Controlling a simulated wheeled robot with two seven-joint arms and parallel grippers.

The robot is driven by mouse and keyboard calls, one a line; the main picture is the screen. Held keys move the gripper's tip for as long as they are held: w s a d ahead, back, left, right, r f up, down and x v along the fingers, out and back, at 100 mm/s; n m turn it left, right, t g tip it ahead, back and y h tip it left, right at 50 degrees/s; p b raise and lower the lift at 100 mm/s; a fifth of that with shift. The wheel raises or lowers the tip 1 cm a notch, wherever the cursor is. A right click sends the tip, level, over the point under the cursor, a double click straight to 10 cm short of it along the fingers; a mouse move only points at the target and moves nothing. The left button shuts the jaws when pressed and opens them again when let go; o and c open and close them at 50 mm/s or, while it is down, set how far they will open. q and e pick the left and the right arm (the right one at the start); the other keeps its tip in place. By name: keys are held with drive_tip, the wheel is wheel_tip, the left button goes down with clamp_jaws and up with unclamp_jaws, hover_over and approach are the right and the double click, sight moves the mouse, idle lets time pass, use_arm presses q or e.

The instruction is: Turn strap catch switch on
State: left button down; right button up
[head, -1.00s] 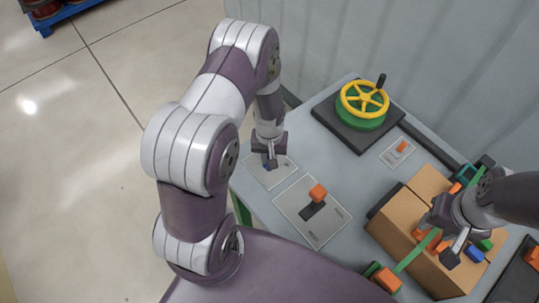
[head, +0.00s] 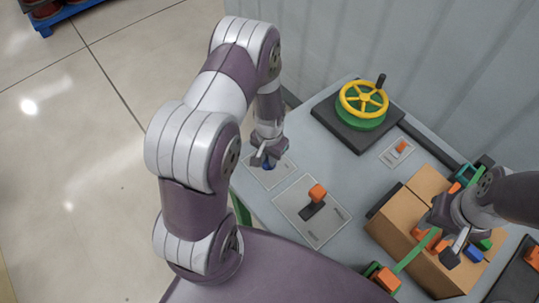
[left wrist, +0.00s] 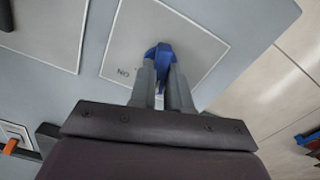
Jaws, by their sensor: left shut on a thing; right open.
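A blue switch (head: 268,165) stands on a light plate (head: 281,174) at the table's left edge. My left gripper (head: 264,158) is shut on the blue switch. In the left wrist view, the blue switch (left wrist: 158,54) shows between the two fingertips, which hide part of it. An "ON" mark (left wrist: 123,73) is printed on the plate beside it. A green strap (head: 417,251) runs over a brown cardboard box (head: 396,222). My right gripper (head: 446,240) is open above the box, close to the strap and several coloured blocks; its contact with them is unclear.
A larger plate with an orange-tipped lever (head: 317,192) lies near the table's front. A small orange switch (head: 400,147) sits further back. A yellow handwheel (head: 362,99) on a dark base stands at the back. A grey wall closes off the table behind.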

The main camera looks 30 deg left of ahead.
use_arm(q)
drive_tip(key=m, duration=1.2)
drive_tip(key=shift+r, duration=0.1)
drive_tip(key=shift+w, duration=0.1)
idle(0.5)
drive_tip(key=c, duration=1.3)
unclamp_jaws()
drive_tip(key=shift+o, duration=1.1)
